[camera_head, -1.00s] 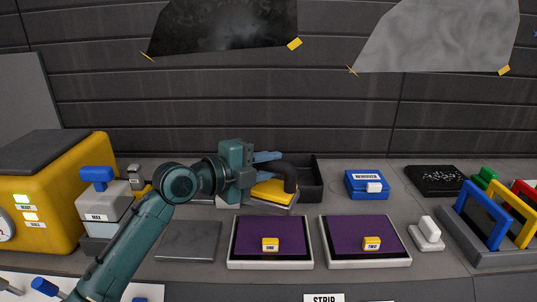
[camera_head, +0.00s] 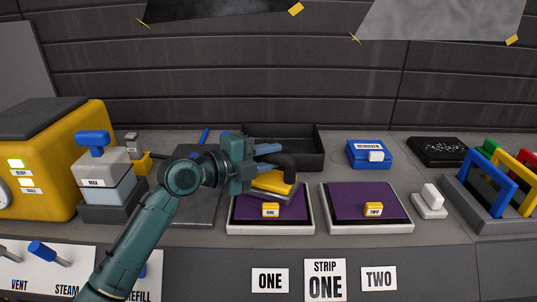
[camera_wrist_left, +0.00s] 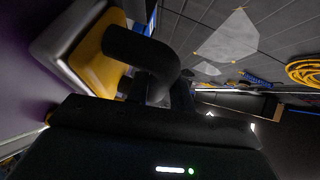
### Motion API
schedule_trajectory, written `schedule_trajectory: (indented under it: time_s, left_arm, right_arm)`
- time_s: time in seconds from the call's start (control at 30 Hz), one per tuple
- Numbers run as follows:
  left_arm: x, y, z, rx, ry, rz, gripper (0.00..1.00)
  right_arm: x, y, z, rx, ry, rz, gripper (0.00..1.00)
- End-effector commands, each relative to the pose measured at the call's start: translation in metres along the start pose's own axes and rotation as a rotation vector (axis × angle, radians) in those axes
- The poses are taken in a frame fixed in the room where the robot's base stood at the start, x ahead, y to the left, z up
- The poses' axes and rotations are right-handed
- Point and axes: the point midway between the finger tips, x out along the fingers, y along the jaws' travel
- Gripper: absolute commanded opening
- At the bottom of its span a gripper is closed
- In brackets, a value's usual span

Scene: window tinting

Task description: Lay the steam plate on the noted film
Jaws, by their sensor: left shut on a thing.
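The steam plate (camera_head: 272,183) is a yellow block with a pale base and a curved black handle. My left gripper (camera_head: 270,157) is shut on that handle and holds the plate over the back part of film one (camera_head: 292,208). Film one is a purple sheet in a pale frame with a yellow tag "ONE". Whether the plate touches the film cannot be told. Film two (camera_head: 350,205), tagged "TWO", lies to the right. A note (camera_head: 325,281) at the front reads "STRIP ONE". The left wrist view shows the plate (camera_wrist_left: 92,55) beside a purple surface. My right gripper is not in view.
A black tray (camera_head: 310,150) stands behind film one. A blue remover box (camera_head: 368,150) and a white-handled tool (camera_head: 430,202) are to the right. A rack (camera_head: 492,212) with coloured handles is at the far right. A wax container (camera_head: 103,168) and yellow machine (camera_head: 65,185) stand left.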

Motion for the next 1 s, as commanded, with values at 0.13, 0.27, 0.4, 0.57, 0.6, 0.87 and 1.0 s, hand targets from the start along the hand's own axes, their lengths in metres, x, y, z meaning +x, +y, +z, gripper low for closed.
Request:
schedule_trajectory:
  time_s: [0.13,0.27,0.4,0.57,0.6,0.87,1.0]
  left_arm:
    - [-0.0003,-0.0021,-0.0002,0.001,0.000,-0.005,0.00]
    - [-0.0003,-0.0019,-0.0002,0.001,0.000,-0.004,0.00]
    - [0.0000,-0.0003,0.0000,0.001,0.000,-0.004,0.00]
    - [0.0004,0.0026,0.0003,0.001,0.000,-0.005,0.00]
    - [0.0005,0.0033,0.0004,0.001,0.000,-0.005,0.00]
    - [0.0008,0.0048,0.0005,0.001,0.000,-0.004,0.30]
    - [0.0010,0.0056,0.0005,0.000,0.000,-0.003,0.42]
  right_arm:
    - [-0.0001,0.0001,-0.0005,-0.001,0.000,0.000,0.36]
    - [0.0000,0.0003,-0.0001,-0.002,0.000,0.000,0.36]
    - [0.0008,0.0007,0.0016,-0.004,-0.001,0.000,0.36]
    - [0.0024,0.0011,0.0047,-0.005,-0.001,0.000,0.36]
    - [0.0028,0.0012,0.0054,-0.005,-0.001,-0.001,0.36]
    - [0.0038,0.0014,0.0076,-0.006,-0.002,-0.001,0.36]
    - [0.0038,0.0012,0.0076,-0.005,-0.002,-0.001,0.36]
